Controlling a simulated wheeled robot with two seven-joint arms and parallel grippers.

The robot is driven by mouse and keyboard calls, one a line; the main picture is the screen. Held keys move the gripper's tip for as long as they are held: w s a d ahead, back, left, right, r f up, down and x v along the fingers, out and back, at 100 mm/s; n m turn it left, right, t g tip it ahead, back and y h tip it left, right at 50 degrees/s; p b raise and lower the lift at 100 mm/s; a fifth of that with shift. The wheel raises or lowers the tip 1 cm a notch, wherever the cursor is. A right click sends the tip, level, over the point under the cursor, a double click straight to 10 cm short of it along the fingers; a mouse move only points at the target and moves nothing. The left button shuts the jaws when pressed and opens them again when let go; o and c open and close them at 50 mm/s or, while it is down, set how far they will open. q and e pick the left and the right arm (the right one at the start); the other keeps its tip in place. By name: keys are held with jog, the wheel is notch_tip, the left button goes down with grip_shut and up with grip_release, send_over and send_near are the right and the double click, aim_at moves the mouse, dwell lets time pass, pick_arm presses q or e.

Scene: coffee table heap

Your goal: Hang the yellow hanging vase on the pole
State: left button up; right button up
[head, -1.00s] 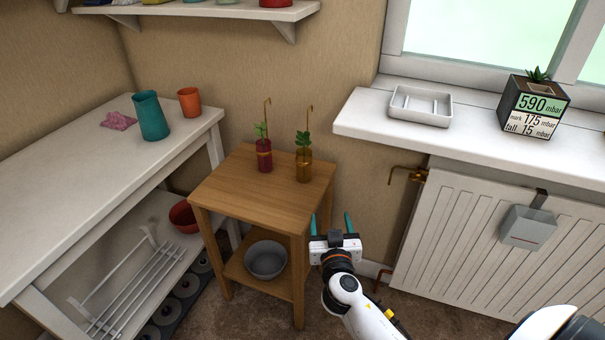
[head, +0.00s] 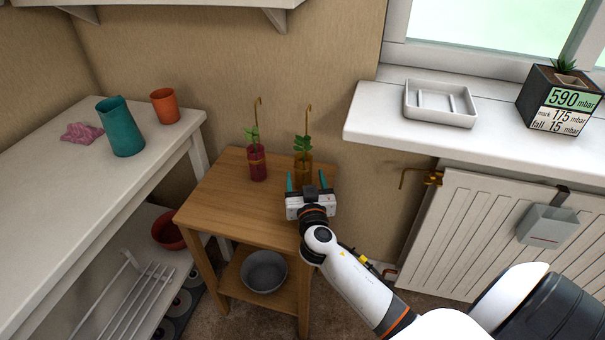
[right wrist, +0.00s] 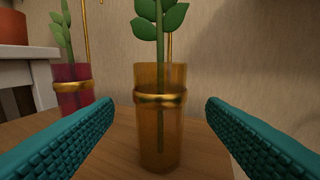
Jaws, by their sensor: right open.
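The yellow hanging vase (head: 302,168) is an amber see-through tube with a gold band, a tall gold hook and a green sprig. It stands upright on the small wooden table (head: 215,190). In the right wrist view the yellow vase (right wrist: 158,125) stands between and beyond the open teal fingers, apart from both. My right gripper (head: 307,181) is open, empty and just in front of this vase, hiding its lower part in the head view. I see no pole that I can make out clearly. My left gripper is not in view.
A red hanging vase (head: 257,163) with its own hook stands close left of the yellow one. A window sill (head: 380,120) juts out at the right, with a white dish (head: 440,103) on it. A grey bowl (head: 264,271) sits on the table's lower shelf.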

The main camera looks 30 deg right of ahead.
aim_at(302, 162)
jog(key=x, duration=0.7)
jog(key=c, duration=1.1)
